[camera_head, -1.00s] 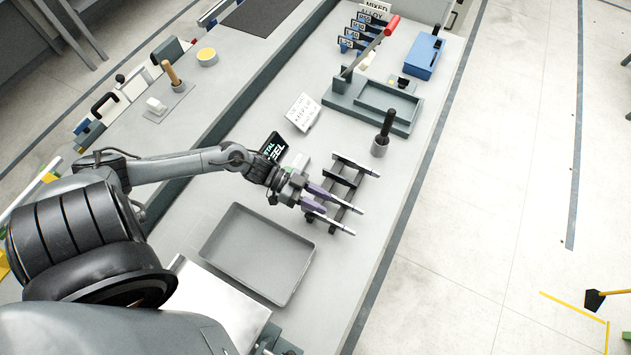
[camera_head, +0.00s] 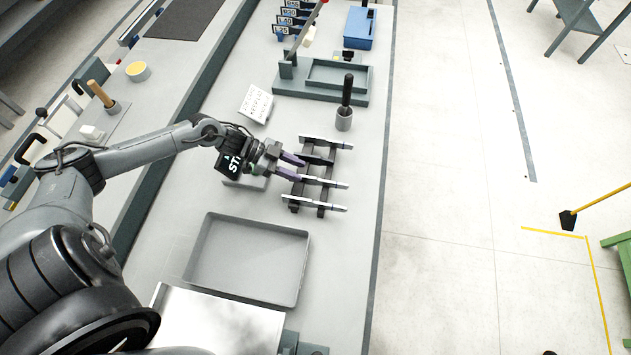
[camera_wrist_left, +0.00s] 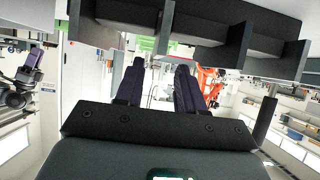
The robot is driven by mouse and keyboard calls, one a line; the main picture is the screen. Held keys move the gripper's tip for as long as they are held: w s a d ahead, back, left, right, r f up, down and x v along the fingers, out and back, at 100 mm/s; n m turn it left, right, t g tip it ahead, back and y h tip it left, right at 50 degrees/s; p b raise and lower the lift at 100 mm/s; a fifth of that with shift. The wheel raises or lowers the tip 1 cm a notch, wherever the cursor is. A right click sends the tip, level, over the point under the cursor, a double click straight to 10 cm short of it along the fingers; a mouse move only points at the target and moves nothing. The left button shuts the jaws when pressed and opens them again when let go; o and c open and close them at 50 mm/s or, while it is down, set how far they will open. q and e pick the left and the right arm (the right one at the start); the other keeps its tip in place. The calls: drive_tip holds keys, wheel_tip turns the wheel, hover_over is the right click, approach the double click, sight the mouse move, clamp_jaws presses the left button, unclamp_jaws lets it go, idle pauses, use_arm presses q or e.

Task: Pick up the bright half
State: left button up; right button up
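Three slim silver bars lie across a black rack (camera_head: 309,180) in the head view: a back bar (camera_head: 326,142), a middle bar (camera_head: 325,182) and a front bar (camera_head: 320,206). I cannot tell which one is the bright half. My left gripper (camera_head: 299,168) is at the rack's left side, its purple fingers between the back and middle bars in the picture. The left wrist view shows a clear gap between the fingers (camera_wrist_left: 160,88), with nothing between them. Dark beams, likely the rack (camera_wrist_left: 215,30), cross the top there. My right gripper is not in view.
An empty grey tray (camera_head: 212,250) lies in front of the rack. A dark-handled tool in a cup (camera_head: 344,118), a white note card (camera_head: 256,103), a green-grey fixture (camera_head: 290,86) and a blue box (camera_head: 360,28) stand behind.

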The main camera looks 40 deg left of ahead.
sight(314, 178)
use_arm(q)
drive_tip(key=shift+d+x, duration=0.2)
drive_tip(key=shift+x, duration=3.15)
drive_tip(key=shift+s+r, duration=0.15)
drive_tip(key=shift+r, duration=0.05)
clamp_jaws()
